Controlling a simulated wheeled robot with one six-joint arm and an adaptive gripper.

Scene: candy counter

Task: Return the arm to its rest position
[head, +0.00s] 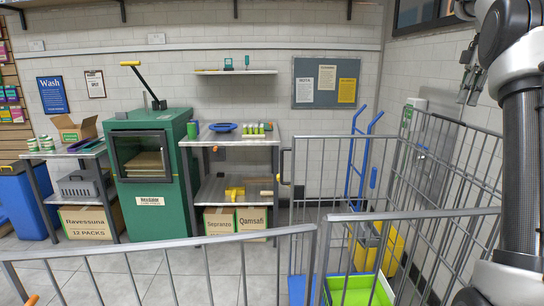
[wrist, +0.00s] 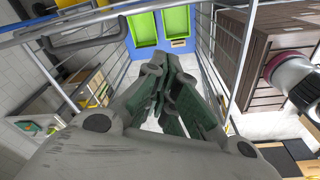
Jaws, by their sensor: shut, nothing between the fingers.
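My arm stands at the right edge of the head view, with its links folded upward. My gripper (head: 468,88) shows near the top right there, in front of the white tiled wall. In the wrist view my gripper (wrist: 172,62) has its fingers together and holds nothing. Beyond the fingertips in the wrist view is a cage with metal bars and two green bins (wrist: 177,22). No contact between the gripper and anything else shows.
A grey-barred cage cart (head: 318,228) stands in front, with a green bin (head: 358,291) inside. A green baler (head: 150,170), a metal work table (head: 232,138) and a blue bin (head: 22,203) stand along the back wall. A blue hand truck (head: 361,160) stands behind the cage.

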